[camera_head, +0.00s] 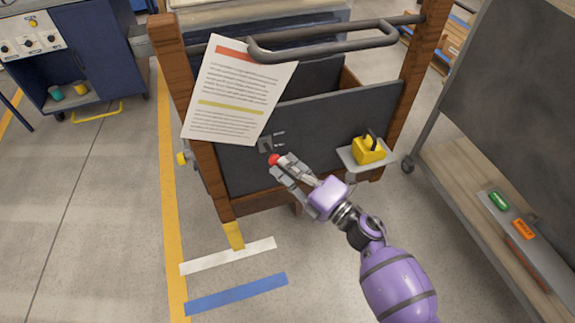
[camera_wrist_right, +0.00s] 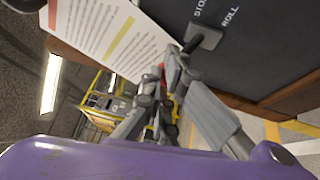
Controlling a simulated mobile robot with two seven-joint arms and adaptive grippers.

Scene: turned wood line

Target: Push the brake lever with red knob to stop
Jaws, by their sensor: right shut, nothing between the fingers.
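The brake lever's red knob (camera_head: 274,160) shows on the dark front panel of a wooden-framed cart in the head view. My right gripper (camera_head: 281,167) is shut, with its fingertips at the knob; I cannot tell whether they touch it. In the right wrist view the red knob (camera_wrist_right: 162,67) is mostly hidden behind the fingertips of my right gripper (camera_wrist_right: 172,62). A dark lever base (camera_wrist_right: 203,36) sits on the panel beside the lettering, where "ROLL" is readable and the other word is partly hidden. My left gripper is not in view.
A printed sheet (camera_head: 237,95) hangs above the lever. A grey handle bar (camera_head: 325,44) crosses the cart top. A small shelf (camera_head: 347,157) holds a yellow block (camera_head: 369,150) at right. Open floor lies at left.

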